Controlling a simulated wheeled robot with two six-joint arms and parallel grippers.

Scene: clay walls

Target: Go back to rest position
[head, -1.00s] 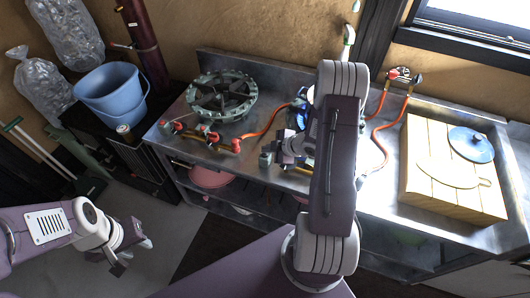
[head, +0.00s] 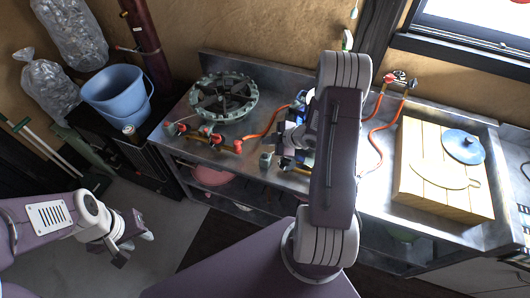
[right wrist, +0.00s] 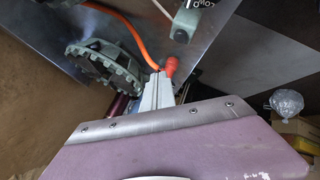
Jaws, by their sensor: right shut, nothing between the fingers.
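My left gripper (head: 132,245) hangs in free air at the lower left in the head view, over the floor and clear of the counter. Its jaw gap is too unclear to judge. My right arm reaches up the middle of the head view, and its gripper (head: 288,148) is over the metal counter (head: 255,128), partly hidden by the forearm. In the right wrist view the two grey fingers of my right gripper (right wrist: 158,84) are together and empty. A red tap handle (right wrist: 171,66) appears just past their tips.
A green burner ring (head: 224,96) and an orange hose (head: 262,131) lie on the counter. A wooden board (head: 420,190) with a blue lid (head: 463,149) is at the right. A blue bucket (head: 118,97) stands on a dark cabinet at the left. Open floor (head: 165,240) lies below.

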